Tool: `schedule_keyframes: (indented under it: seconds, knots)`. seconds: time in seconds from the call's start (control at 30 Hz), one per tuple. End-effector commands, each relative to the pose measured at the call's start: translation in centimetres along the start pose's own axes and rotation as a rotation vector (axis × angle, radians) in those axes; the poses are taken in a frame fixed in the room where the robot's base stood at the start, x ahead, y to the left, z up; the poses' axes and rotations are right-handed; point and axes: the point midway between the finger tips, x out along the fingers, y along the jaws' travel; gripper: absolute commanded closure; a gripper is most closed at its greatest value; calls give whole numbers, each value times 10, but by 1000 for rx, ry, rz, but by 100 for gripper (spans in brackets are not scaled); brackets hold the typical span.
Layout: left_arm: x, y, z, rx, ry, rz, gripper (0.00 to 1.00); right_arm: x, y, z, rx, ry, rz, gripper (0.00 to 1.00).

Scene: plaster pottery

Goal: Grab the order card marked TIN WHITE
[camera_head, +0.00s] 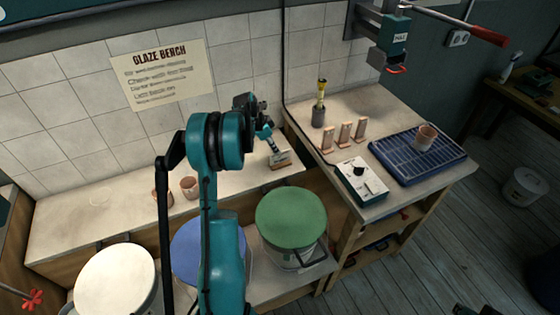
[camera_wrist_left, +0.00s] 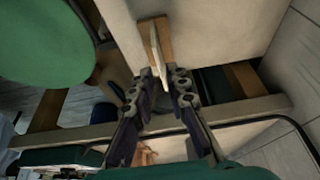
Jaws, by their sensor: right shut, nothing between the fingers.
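A pale card in a wooden stand (camera_head: 280,158) is on the back bench, right of the pots. Its lettering is too small to read. My left gripper (camera_head: 268,133) is just above and beside it. In the left wrist view the card (camera_wrist_left: 157,50) shows nearly edge-on in its wooden block (camera_wrist_left: 162,27). My left gripper (camera_wrist_left: 164,80) is open, with the card's near end between its fingertips; contact is not clear. Several similar cards (camera_head: 344,134) stand on the right bench, their lettering unreadable. A dark bit of my right gripper (camera_head: 474,310) shows at the bottom edge.
A green-lidded bucket (camera_head: 291,216) stands in front of the back bench, beside blue-lidded (camera_head: 200,250) and white-lidded (camera_head: 115,280) ones. Small clay pots (camera_head: 189,187) sit left of my arm. The right bench holds a white box (camera_head: 361,181) and a blue rack (camera_head: 400,165) with a cup.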

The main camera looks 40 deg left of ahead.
Motion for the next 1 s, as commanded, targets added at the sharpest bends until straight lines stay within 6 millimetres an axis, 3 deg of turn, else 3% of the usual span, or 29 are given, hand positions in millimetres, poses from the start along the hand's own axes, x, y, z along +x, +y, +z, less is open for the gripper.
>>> schedule_keyframes:
  seconds: [0.57, 0.8, 0.87, 1.0]
  knots:
    - [73, 0, 4, 2, 0, 0, 84, 28, 0, 20, 0, 0, 0, 100]
    - [74, 0, 3, 0, -1, 0, 84, 27, 0, 19, 0, 0, 0, 100]
    - [74, 0, 3, 0, -1, 0, 98, 27, 0, 19, 0, 0, 0, 100]
    - [74, 0, 3, 0, -1, 0, 100, 27, 0, 19, 0, 0, 0, 100]
